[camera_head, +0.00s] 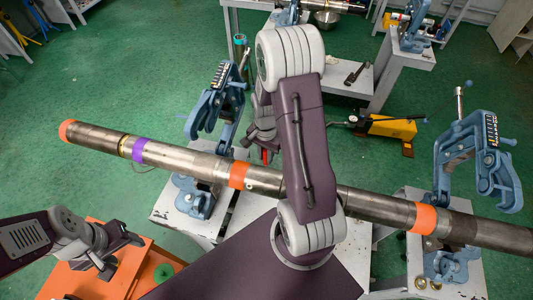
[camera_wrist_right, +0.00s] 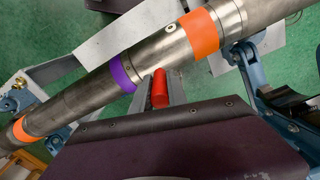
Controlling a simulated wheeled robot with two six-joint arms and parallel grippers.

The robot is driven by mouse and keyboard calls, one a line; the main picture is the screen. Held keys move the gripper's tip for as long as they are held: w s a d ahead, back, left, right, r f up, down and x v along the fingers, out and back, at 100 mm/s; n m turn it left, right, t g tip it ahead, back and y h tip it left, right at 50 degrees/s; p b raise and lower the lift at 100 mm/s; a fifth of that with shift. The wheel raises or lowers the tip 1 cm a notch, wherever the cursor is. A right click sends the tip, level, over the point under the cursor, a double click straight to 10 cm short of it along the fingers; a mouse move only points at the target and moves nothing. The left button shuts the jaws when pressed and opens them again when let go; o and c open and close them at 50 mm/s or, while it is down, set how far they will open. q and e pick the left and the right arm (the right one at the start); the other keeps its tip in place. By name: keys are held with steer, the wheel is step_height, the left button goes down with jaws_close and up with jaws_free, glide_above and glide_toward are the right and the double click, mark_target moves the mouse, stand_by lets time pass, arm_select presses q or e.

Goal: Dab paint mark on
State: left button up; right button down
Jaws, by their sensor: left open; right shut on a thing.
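A long steel pipe (camera_head: 195,162) lies across the two blue vises and carries orange bands and one purple band (camera_head: 139,150). In the right wrist view the pipe (camera_wrist_right: 152,52) runs diagonally, with the purple band (camera_wrist_right: 123,75) near my right gripper (camera_wrist_right: 161,80). That gripper is shut on a red marker (camera_wrist_right: 160,90), its end close to the pipe; whether it touches, I cannot tell. My left gripper (camera_head: 125,255) is open and empty at the lower left.
The left vise (camera_head: 215,105) and right vise (camera_head: 470,150) stand with raised clamps. An orange table (camera_head: 125,280) with a green roll (camera_head: 163,272) is under my left gripper. A yellow pump (camera_head: 388,127) stands on the floor behind. Green floor is free at the left.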

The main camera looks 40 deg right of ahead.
mark_target(266, 165)
steer(key=shift+d+f, duration=0.1)
steer(key=shift+f, duration=0.35)
step_height(266, 165, down, 4)
steer(key=b, duration=0.4)
steer(key=shift+f+b, duration=0.5)
steer(key=shift+f, duration=0.15)
steer(key=shift+r, duration=0.1)
steer(key=shift+f, duration=0.45)
stand_by(0.4)
stand_by(0.7)
step_height(266, 165, up, 7)
steer(key=p, duration=0.6)
steer(key=shift+r+p, duration=0.1)
steer(key=shift+p, duration=0.2)
